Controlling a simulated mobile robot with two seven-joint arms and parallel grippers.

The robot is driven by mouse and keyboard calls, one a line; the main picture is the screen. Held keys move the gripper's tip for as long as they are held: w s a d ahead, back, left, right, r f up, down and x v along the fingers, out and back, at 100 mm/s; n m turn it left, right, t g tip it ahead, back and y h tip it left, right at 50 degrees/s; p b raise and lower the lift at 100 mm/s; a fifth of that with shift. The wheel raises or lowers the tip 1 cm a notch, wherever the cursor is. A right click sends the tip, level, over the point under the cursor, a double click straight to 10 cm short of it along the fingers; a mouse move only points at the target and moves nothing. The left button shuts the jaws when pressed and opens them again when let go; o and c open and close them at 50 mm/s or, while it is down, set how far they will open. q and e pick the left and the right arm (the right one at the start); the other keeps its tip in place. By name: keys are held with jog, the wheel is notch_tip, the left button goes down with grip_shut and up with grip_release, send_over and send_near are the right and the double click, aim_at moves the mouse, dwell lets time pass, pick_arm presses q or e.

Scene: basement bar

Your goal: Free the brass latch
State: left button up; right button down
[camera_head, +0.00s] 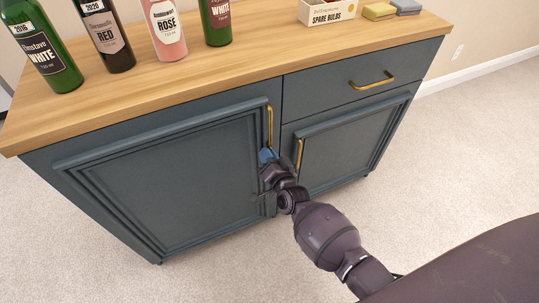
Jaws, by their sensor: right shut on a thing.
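My right gripper (268,157) reaches from the lower right to the left cabinet door (165,175), at its right edge. It is shut at the lower end of that door's upright brass handle (270,124). The gripper hides what lies between its fingers, so the exact spot of the grip is not clear. A blue patch shows at its fingertips. I cannot make out a separate brass latch. The right door (350,140) has its own brass handle (298,153), just right of my gripper. Both doors look closed. My left gripper is not in view.
Several bottles (165,30), a box of spare bulbs (328,12) and sponges (380,11) stand on the wooden top (215,75). A closed drawer (355,75) with a brass handle is above the right door. Carpet (225,270) in front is clear.

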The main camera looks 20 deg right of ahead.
jog(key=shift+r+n+p, duration=0.1)
jog(key=shift+n+p, duration=0.7)
jog(key=shift+n, duration=3.3)
jog(key=c, duration=1.4)
grip_release()
jog(key=shift+c, duration=0.2)
